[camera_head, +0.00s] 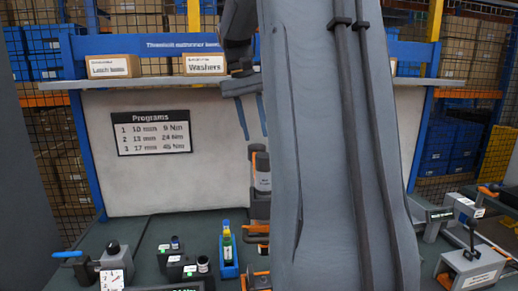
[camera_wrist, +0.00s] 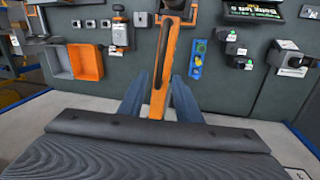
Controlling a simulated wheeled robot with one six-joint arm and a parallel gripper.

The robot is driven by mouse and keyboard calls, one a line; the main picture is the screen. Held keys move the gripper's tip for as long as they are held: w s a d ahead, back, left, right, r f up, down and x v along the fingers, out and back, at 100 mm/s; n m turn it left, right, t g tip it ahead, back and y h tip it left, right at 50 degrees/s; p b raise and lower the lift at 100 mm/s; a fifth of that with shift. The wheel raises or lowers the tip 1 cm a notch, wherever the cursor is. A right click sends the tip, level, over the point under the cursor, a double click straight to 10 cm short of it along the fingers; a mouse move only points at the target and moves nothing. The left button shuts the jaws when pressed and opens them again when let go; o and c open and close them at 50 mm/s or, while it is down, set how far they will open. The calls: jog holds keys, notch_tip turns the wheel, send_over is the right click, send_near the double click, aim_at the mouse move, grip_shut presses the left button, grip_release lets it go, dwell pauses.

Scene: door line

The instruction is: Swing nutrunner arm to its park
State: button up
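A long orange bar with a dark slot (camera_wrist: 164,70), which looks like the nutrunner arm, runs between my fingers in the wrist view. In the head view, a grey and orange upright tool (camera_head: 261,180) stands on the bench, partly hidden by my arm; I cannot tell whether it belongs to the same arm. My gripper (camera_head: 254,136) points down above it with two blue fingers apart. In the wrist view my gripper (camera_wrist: 156,82) is open, with a finger on either side of the bar. A gap shows on the left; contact on the right is unclear. No park is identifiable.
The green-grey bench (camera_head: 140,236) holds a blue tray with a bottle (camera_head: 228,256), small dark boxes (camera_head: 182,267) and a grey device (camera_head: 474,266) at right. Orange and grey bins (camera_wrist: 86,62) show in the wrist view. A shelf (camera_head: 150,82) with cartons crosses behind.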

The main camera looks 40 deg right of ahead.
jog(key=f, duration=0.2)
jog(key=f+p, duration=0.1)
jog(key=f, duration=0.1)
jog(key=s+d+f, duration=0.1)
jog(key=f, duration=0.1)
jog(key=shift+f+p, duration=0.3)
jog(key=shift+p, duration=0.05)
jog(key=shift+w, duration=0.1)
grip_shut()
